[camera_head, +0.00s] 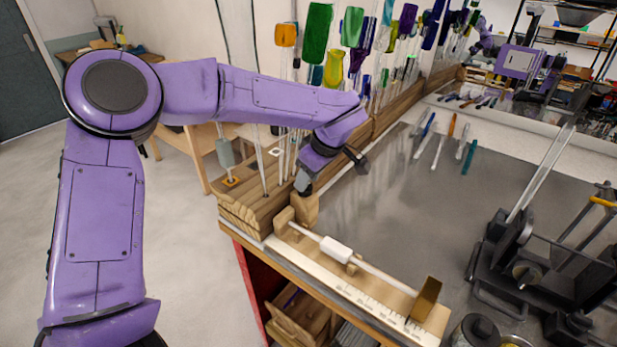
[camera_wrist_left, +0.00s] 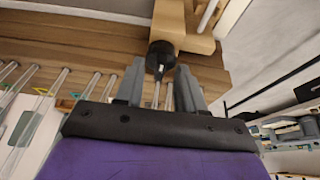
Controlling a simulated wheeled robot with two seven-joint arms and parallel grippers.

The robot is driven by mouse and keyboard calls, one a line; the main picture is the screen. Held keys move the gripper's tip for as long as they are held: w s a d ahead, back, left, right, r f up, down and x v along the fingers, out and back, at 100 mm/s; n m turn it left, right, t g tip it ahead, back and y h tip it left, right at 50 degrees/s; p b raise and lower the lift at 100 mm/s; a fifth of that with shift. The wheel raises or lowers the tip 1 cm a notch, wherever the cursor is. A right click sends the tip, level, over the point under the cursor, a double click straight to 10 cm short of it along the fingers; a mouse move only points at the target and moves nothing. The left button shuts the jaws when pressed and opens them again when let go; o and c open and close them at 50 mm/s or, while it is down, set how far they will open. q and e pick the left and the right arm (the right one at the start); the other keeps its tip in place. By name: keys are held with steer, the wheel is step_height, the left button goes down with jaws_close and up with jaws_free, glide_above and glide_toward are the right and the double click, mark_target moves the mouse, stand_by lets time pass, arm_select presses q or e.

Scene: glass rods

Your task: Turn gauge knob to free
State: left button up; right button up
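The gauge is a wooden board with a pale ruled scale (camera_head: 345,290), a white rod with a white slider (camera_head: 336,250) and a brass plate (camera_head: 425,298) at its right end. A wooden block (camera_head: 304,210) stands at its left end. In the left wrist view, the black round knob (camera_wrist_left: 160,52) sits on the end of a wooden block (camera_wrist_left: 170,22). My left gripper (camera_head: 304,186) is at that block. In the wrist view its two grey fingers (camera_wrist_left: 160,72) stand apart, one on each side of the knob. Contact cannot be told. My right gripper is out of view.
Glass rods with coloured tops stand in a wooden rack (camera_head: 250,208) close to my left forearm. Several coloured rods (camera_head: 437,150) lie on the grey bench top (camera_head: 400,215). A black stand (camera_head: 515,265) with a slanted rod is at the right. The bench's middle is clear.

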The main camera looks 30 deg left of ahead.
arm_select(q)
steer(key=b+v, duration=0.1)
steer(key=v, duration=0.9)
steer(key=shift+b, duration=0.35)
steer(key=shift+d, duration=0.1)
